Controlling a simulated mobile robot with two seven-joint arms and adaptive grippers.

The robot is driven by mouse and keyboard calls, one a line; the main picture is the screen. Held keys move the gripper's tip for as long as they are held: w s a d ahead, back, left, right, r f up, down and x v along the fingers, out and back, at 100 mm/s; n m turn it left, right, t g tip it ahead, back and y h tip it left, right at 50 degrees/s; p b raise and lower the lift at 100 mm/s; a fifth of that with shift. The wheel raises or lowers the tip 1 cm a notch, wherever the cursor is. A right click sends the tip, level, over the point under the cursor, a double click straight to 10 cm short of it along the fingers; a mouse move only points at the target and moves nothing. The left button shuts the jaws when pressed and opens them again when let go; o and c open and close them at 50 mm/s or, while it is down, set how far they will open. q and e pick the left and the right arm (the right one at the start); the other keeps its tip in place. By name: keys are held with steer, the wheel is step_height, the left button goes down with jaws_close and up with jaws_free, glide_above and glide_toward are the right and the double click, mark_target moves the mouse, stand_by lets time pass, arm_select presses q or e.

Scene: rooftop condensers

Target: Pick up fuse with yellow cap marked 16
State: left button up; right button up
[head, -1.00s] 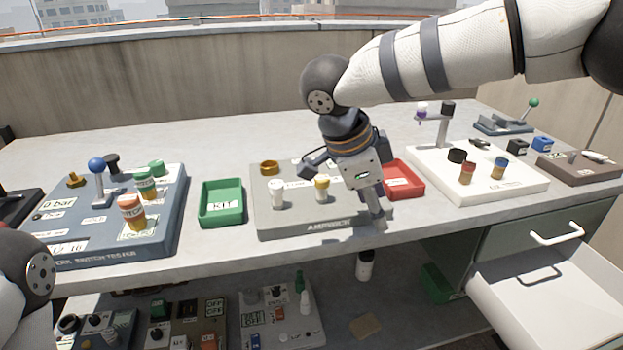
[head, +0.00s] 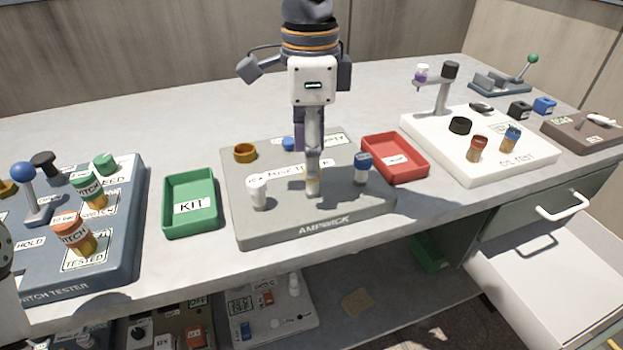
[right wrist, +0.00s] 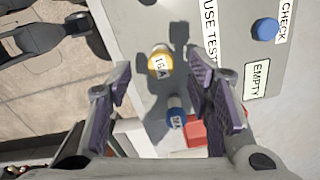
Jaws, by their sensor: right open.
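The fuse with the yellow cap (right wrist: 160,62) shows in the right wrist view, its cap reading 16A. It stands upright on the grey fuse tester board (head: 290,231). In the head view my right gripper (head: 313,168) hangs fingers down in front of it and hides most of it. In the right wrist view my right gripper (right wrist: 162,82) is open, with the yellow cap between the lines of its two fingers, toward the tips. I cannot tell whether the fingers are level with the cap. My left gripper is out of view.
A white fuse (head: 259,194) stands left of the yellow one and a blue-capped fuse (head: 362,168) stands right. A brass ring (head: 245,152) and blue button (head: 289,144) sit behind. A green KIT tray (head: 190,203) and a red tray (head: 395,158) flank the board.

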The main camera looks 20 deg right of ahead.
mark_target(312, 182)
step_height(312, 182, down, 3)
steer(key=shift+d, duration=0.15)
jaws_close()
steer(key=shift+r, duration=0.1)
